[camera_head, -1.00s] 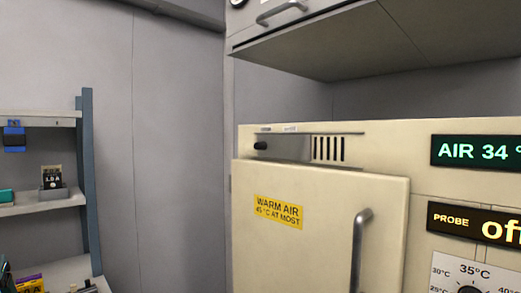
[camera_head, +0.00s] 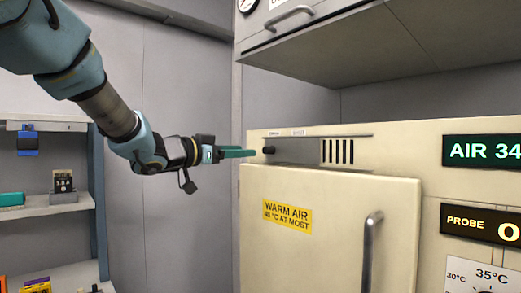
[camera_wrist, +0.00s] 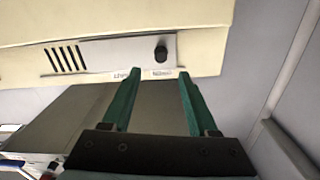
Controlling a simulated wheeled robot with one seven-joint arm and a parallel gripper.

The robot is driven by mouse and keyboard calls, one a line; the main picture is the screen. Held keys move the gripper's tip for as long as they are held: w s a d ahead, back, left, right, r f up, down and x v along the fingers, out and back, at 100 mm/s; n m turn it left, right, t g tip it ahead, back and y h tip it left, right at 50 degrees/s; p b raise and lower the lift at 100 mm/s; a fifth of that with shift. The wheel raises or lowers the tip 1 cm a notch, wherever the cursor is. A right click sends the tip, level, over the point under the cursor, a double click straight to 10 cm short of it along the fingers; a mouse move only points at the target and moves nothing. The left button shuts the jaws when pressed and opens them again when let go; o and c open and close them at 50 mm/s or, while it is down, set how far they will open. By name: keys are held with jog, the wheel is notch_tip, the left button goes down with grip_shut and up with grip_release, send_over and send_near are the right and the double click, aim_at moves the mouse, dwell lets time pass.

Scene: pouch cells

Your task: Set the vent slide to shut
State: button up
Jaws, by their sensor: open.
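The vent slide (camera_head: 297,151) is a grey plate with a black knob (camera_head: 269,150), set in a track at the top of the cream warm-air cabinet. The knob is at the left end of the track, and the dark vent slots (camera_head: 338,151) to the right are uncovered. My gripper (camera_head: 238,153) is open and empty, its green fingers pointing at the knob from the left. In the wrist view the picture is turned over; the knob (camera_wrist: 161,52) shows just beyond and between the fingertips (camera_wrist: 153,75), apparently not touched. Two small labels by the track are too blurred to read.
The cabinet door (camera_head: 330,225) has an upright handle (camera_head: 370,250) below the slide. A grey overhead cupboard (camera_head: 350,40) juts out above. Shelves (camera_head: 45,207) with small items stand at the left. The space before the slide is otherwise free.

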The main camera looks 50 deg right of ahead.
aim_at(265, 151)
jog(key=d+p, duration=0.1)
jog(key=d, duration=0.3)
jog(key=d+p, duration=0.1)
jog(key=d, duration=0.2)
jog(key=shift+s+d, duration=0.2)
jog(key=shift+d, duration=0.15)
grip_shut()
dwell(1.1)
